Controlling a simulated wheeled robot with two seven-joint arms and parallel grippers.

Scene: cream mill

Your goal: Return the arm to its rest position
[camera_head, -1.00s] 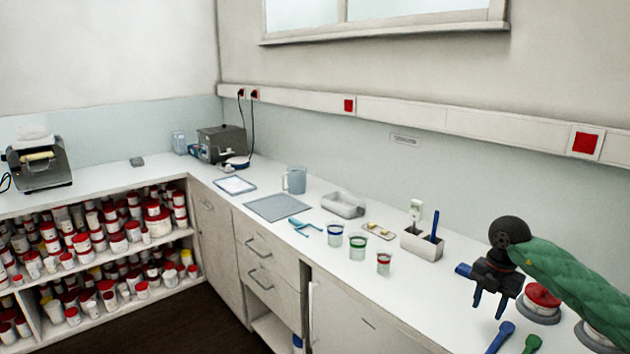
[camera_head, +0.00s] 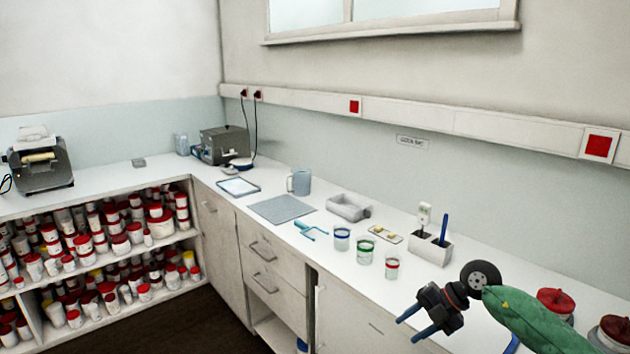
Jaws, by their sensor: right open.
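My right gripper (camera_head: 416,327) is open and empty. Its arm, in a green sleeve (camera_head: 535,322), comes in from the lower right. The gripper hangs over the front part of the white counter (camera_head: 315,280), with its two fingers pointing to the lower left. It is apart from the cups and holds nothing. My left gripper does not show.
Cups with blue (camera_head: 342,238), green (camera_head: 364,250) and red (camera_head: 392,268) bands stand left of the gripper. A holder (camera_head: 429,248) with a blue-handled tool is behind it. Red-lidded jars (camera_head: 556,303) stand behind the arm. A grey mat (camera_head: 281,209) lies farther left.

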